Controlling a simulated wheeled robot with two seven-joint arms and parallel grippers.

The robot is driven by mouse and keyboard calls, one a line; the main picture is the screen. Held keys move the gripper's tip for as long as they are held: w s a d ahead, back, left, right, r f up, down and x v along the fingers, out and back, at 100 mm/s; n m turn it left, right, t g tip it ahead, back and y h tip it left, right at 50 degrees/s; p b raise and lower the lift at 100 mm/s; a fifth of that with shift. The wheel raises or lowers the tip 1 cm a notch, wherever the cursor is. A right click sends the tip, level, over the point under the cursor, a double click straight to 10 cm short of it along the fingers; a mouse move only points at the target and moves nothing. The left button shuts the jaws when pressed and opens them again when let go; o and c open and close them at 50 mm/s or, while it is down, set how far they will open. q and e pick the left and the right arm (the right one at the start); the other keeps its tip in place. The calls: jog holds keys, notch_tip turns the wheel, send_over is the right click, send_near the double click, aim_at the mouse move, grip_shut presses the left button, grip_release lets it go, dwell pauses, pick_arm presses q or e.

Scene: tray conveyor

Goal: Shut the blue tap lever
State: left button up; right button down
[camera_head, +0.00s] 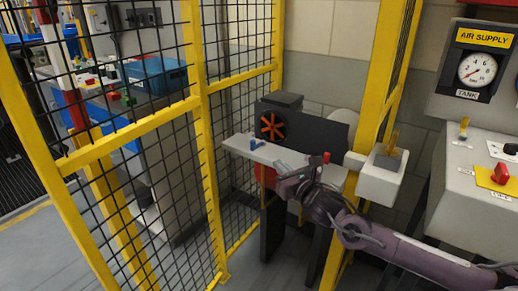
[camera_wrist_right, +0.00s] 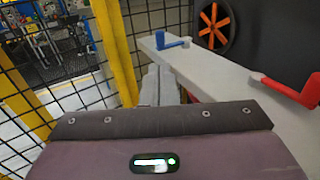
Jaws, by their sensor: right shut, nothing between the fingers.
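The blue tap lever (camera_head: 257,144) stands on the far left end of a white ledge (camera_head: 236,142). In the right wrist view the blue lever (camera_wrist_right: 173,43) has a short upright part with an arm pointing right. My right gripper (camera_head: 284,168) is at the front edge of the ledge, to the right of and nearer than the blue lever. Its fingers (camera_wrist_right: 160,86) are shut and empty, pointing toward the lever, apart from it in the wrist view. My left gripper is not in view.
A red lever (camera_head: 326,157) stands farther right on the ledge. A yellow-framed mesh fence (camera_head: 204,130) stands close on the left. A grey panel with a gauge (camera_head: 477,70) is at the right.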

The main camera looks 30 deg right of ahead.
send_near(254, 143)
jog(key=w, duration=0.5)
jog(key=shift+w+d, duration=0.1)
jog(key=shift+d, duration=0.1)
jog(key=shift+w+f, duration=0.1)
jog(key=shift+w, duration=0.75)
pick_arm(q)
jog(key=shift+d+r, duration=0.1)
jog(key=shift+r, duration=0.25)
